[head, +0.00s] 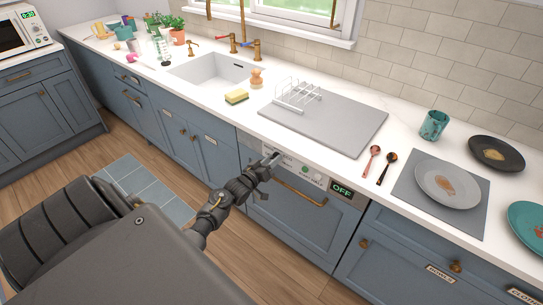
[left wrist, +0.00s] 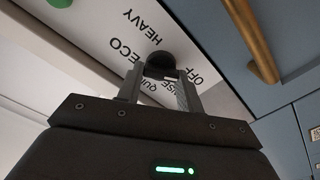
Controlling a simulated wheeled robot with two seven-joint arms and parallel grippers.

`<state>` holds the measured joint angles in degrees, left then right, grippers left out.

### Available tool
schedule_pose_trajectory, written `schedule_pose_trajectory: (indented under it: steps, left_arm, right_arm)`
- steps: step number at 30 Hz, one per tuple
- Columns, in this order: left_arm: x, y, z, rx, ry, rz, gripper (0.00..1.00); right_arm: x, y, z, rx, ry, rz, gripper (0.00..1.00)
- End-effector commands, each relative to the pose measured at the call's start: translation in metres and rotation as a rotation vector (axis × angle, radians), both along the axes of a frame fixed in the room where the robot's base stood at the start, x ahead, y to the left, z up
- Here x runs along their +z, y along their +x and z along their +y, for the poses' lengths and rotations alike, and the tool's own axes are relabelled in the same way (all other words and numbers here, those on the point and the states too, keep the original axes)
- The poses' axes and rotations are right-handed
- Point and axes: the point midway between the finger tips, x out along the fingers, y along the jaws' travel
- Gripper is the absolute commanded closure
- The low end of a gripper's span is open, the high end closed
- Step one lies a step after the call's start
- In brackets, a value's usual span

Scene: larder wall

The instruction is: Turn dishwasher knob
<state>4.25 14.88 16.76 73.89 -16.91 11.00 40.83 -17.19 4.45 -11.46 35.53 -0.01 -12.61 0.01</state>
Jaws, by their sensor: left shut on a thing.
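The dishwasher (head: 299,222) has a blue front with a pale control panel under the counter. Its display (head: 342,190) reads OFF. In the left wrist view, the dark round knob (left wrist: 160,62) sits on the panel among labels such as HEAVY, ECO and OFF. My left gripper (head: 272,160) is at the panel; in the left wrist view its two fingers (left wrist: 160,80) are on either side of the knob, shut on it. In the head view the gripper hides the knob. The knob's pointer cannot be made out. My right gripper is not in view.
A brass handle (head: 300,191) runs along the dishwasher door, close to the gripper; it also shows in the wrist view (left wrist: 250,40). A green button (head: 305,169) is on the panel. The counter above holds a grey draining mat (head: 345,125) and a rack (head: 297,97).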

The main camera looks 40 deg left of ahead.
Motion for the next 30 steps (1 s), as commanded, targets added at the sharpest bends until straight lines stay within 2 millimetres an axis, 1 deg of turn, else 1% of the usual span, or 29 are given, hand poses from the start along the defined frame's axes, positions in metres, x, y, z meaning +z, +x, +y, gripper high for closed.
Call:
schedule_pose_trajectory:
  steps: [10,11,15,16,25,28,30]
  left_arm:
    - [-0.001,0.0,0.0,0.0,-0.006,0.001,0.86]
    - [-0.001,0.0,0.0,0.0,-0.006,0.001,0.62]
    - [-0.001,0.0,0.0,-0.001,-0.005,0.001,0.44]
    - [0.0,0.0,0.0,-0.001,-0.005,0.001,0.42]
    - [-0.001,-0.002,0.0,-0.001,-0.004,0.001,0.42]
    - [-0.002,-0.012,0.0,0.0,-0.004,0.002,0.42]
    - [-0.002,-0.023,0.0,0.0,-0.004,0.002,0.42]
  right_arm:
    - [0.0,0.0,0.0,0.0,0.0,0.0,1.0]
    - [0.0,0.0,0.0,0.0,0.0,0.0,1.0]
    - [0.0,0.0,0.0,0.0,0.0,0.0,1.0]
    - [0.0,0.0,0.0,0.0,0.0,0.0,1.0]
    - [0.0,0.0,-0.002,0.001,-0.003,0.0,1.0]
    - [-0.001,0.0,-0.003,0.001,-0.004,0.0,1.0]
    - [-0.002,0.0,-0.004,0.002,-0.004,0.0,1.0]
